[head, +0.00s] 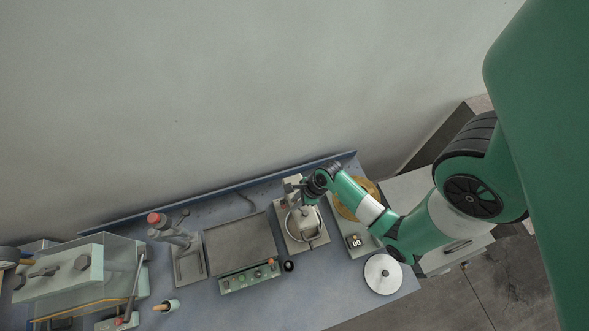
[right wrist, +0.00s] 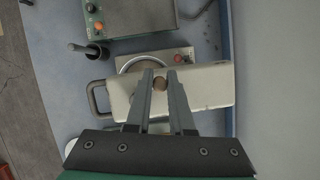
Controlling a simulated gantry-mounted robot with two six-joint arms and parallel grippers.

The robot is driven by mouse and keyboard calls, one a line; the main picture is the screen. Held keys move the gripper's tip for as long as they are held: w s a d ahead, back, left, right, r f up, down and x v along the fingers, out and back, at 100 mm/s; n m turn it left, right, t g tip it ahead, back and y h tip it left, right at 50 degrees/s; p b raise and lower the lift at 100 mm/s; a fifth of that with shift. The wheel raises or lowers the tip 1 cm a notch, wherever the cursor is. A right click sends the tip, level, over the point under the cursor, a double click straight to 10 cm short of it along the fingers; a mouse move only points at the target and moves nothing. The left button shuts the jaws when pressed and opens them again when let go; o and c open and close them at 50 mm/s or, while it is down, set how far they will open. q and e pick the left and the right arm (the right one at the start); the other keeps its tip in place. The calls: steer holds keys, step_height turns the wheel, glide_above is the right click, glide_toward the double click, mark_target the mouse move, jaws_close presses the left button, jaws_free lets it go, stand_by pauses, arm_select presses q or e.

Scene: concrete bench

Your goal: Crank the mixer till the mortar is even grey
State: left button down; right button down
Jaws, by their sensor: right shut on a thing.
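The mixer (head: 318,240) stands on the blue-grey bench, right of centre in the head view, with a round metal bowl (head: 292,226) under its head. In the right wrist view its pale head (right wrist: 212,88) fills the middle, with a grey loop handle (right wrist: 92,98) at its left end. My right gripper (right wrist: 160,80) is shut on a small brown knob (right wrist: 160,84) over the mixer head; in the head view it is partly hidden by its own wrist. The bowl rim (right wrist: 122,65) shows behind the head. The mortar and its colour cannot be made out. My left gripper is out of view.
A display reading 00 (head: 356,242) and a white disc (head: 382,274) lie right of the mixer. A brass-coloured round pan (head: 348,206) is behind my arm. A flat grey plate (head: 240,243) with a green control panel (head: 250,277) stands left. The bench front is partly clear.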

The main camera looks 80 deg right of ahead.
steer(key=shift+s+d+m+h, duration=0.2)
steer(key=shift+d+m+h, duration=0.1)
steer(key=shift+m, duration=0.7)
steer(key=c, duration=0.8)
jaws_free()
steer(key=v, duration=1.1)
steer(key=shift+s+r, duration=0.25)
